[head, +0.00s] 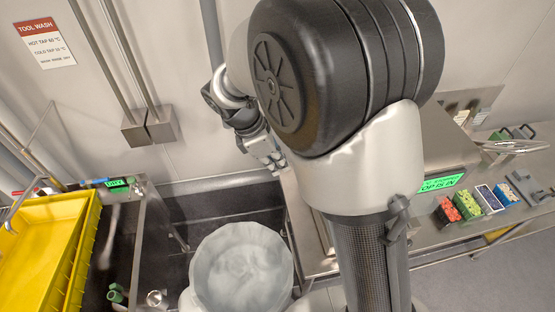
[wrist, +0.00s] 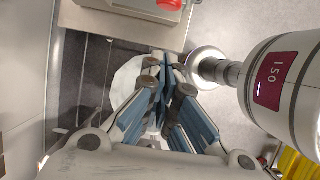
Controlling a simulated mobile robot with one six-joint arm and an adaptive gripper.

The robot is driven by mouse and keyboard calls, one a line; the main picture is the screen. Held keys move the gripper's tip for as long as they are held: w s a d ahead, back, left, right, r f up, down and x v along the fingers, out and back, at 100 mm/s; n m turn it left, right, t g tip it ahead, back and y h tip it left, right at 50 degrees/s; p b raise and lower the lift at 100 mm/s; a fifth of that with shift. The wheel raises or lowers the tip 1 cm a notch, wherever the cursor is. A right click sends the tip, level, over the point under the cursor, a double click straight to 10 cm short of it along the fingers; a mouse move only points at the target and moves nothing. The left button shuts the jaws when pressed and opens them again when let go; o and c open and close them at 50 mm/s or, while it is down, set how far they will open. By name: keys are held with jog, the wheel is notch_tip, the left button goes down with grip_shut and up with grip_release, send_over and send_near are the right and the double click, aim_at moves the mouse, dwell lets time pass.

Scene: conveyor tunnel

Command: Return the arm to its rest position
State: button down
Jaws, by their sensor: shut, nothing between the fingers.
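My arm stands large across the middle of the head view, bent over, with its big dark joint high up. My gripper (head: 272,158) hangs beyond that joint, near the back wall, and is partly hidden by the arm. In the wrist view my gripper (wrist: 163,82) has its blue-padded fingers drawn together, with nothing seen between them. It is clear of the benches.
A yellow crate (head: 43,245) sits on the left bench. A steel bench (head: 420,232) on the right bears several small coloured packs (head: 470,204) and a machine with a green display (head: 441,184). A whitish round thing (head: 243,268) stands low between the benches.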

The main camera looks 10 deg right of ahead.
jog(key=shift+s, duration=0.1)
jog(key=s+d+f+m+t+y+b, duration=0.2)
jog(key=s+f+m+b, duration=0.2)
jog(key=s+m+b, duration=0.5)
jog(key=s+d+f+m+t+y+b, duration=0.2)
jog(key=s+f+m+b, duration=0.2)
jog(key=s+m+b, duration=0.5)
jog(key=s+b, duration=0.3)
jog(key=b, duration=0.1)
jog(key=shift+s+f+t, duration=0.3)
jog(key=shift+s+f, duration=0.05)
